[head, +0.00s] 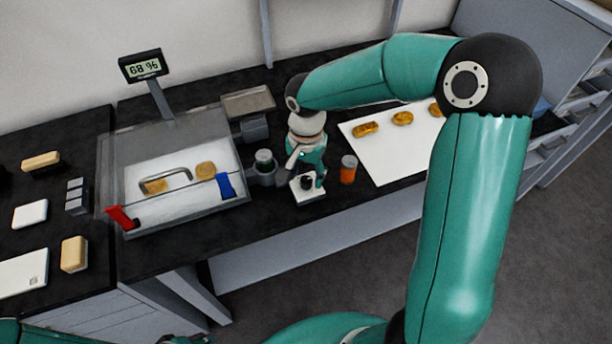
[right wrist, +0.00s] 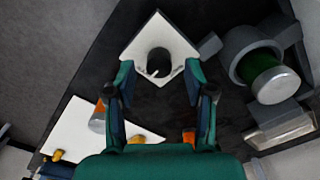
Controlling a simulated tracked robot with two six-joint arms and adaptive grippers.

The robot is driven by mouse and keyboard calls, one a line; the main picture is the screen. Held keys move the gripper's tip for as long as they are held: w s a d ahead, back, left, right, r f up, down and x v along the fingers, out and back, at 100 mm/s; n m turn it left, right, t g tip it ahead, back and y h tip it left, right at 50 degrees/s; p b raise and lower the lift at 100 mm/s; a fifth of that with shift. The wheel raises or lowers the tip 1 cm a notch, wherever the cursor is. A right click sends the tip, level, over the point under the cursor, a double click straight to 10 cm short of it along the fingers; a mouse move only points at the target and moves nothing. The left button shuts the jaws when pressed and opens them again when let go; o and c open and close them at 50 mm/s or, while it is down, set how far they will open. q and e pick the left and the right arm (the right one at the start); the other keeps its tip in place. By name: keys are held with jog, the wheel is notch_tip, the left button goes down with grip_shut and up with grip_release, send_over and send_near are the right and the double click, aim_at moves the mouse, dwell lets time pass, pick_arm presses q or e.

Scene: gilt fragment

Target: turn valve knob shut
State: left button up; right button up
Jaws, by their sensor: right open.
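The valve knob (head: 307,182) is a small black round knob on a white square plate (head: 312,195) near the front edge of the black bench. In the right wrist view the knob (right wrist: 158,61) stands on the plate (right wrist: 152,33), with dark marks beside it. My right gripper (head: 306,172) points down over the plate. Its fingers (right wrist: 158,75) are open, one on each side of the knob, with gaps between them and it. I cannot tell how far above the plate the fingertips are. Only a dark part of my left gripper (head: 186,339) shows at the bottom edge.
An orange bottle (head: 348,169) stands just right of the plate. A jar with a green band (right wrist: 262,67) in a grey holder is close on the other side. A clear chamber (head: 225,150) with fragments and a 68 % display (head: 143,68) stands left. A white sheet (head: 385,150) holds gilt pieces.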

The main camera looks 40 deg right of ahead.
jog(key=shift+f, duration=1)
grip_shut()
